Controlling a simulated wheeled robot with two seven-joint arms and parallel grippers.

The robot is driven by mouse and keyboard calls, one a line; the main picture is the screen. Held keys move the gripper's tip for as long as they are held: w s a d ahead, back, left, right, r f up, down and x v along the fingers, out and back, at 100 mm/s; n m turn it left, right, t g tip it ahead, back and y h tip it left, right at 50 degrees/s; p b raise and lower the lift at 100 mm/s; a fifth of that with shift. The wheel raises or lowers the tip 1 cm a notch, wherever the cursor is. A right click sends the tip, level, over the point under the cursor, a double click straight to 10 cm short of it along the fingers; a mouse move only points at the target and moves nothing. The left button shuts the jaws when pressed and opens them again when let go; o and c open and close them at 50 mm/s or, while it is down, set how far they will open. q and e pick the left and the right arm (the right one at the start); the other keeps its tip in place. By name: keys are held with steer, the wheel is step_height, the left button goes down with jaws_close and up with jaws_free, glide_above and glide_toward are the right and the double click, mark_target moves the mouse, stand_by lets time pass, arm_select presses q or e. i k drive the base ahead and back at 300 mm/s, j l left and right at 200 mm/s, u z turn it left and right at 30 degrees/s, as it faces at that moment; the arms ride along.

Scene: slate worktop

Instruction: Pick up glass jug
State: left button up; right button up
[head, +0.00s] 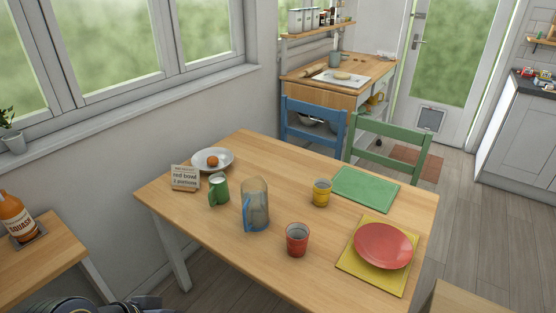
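The glass jug (259,203) stands upright on the wooden dining table (220,238), left of the table's middle. It is clear greyish glass with a blue handle on its lower left side. A green mug (219,189) stands just to its left and a red cup (297,240) to its lower right. Nothing is holding the jug. Dark parts of my own body show at the bottom left edge. Neither of my grippers is in view.
A yellow cup (321,192), white plate (212,159), small sign (185,177), green mat (364,188) and red plate (383,245) share the table. Blue (312,122) and green (388,148) chairs stand behind it. A squash bottle (17,219) stands on a side table at left.

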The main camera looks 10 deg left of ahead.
mark_target(255, 203)
steer(key=i+j+z, duration=0.15)
steer(key=z, duration=0.2)
steer(key=i+j+z, duration=0.1)
steer(key=j+z, duration=0.25)
